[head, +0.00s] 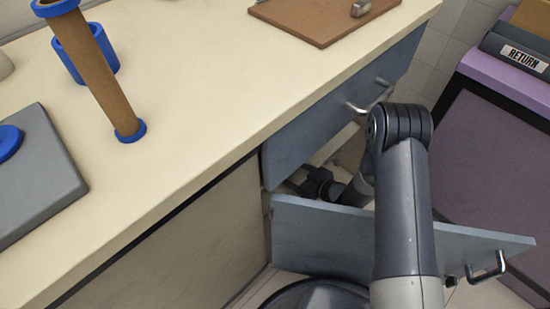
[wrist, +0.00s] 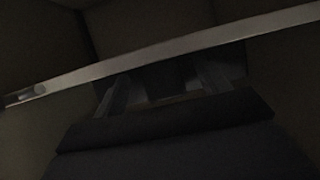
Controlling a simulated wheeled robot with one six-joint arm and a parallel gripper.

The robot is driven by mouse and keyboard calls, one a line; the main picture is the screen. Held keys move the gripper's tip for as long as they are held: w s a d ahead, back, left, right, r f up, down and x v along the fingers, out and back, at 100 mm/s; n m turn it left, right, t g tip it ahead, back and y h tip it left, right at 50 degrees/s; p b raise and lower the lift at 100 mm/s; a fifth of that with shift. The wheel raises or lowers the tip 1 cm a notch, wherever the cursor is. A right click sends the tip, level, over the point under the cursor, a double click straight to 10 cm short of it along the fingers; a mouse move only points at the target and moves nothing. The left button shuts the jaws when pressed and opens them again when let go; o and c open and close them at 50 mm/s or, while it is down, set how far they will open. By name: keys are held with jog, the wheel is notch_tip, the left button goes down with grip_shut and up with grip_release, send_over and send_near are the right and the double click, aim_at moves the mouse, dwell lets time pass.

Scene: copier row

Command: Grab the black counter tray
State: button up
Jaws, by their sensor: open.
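My gripper (wrist: 162,76) is open in the wrist view, with its two fingers apart and pointing into a dark cabinet. A black shape (wrist: 172,82) lies at and between the fingertips. It may be the black counter tray, but the picture is too dark to be sure, and I cannot tell whether the fingers touch it. In the head view my arm reaches down into the opening behind the cabinet's blue-grey door (head: 325,240). The fingers are mostly hidden there, and no tray can be made out.
A pale bar (wrist: 150,65) crosses the wrist view close to the fingers. The door stands open beside my arm, below a blue drawer front (head: 315,135). The cream counter (head: 200,110) holds a brown post with blue ends (head: 95,75). A purple return bin (head: 490,150) stands right.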

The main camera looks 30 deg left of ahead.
jog(key=c, duration=1.2)
jog(key=shift+c, duration=0.2)
jog(key=shift+r, duration=0.1)
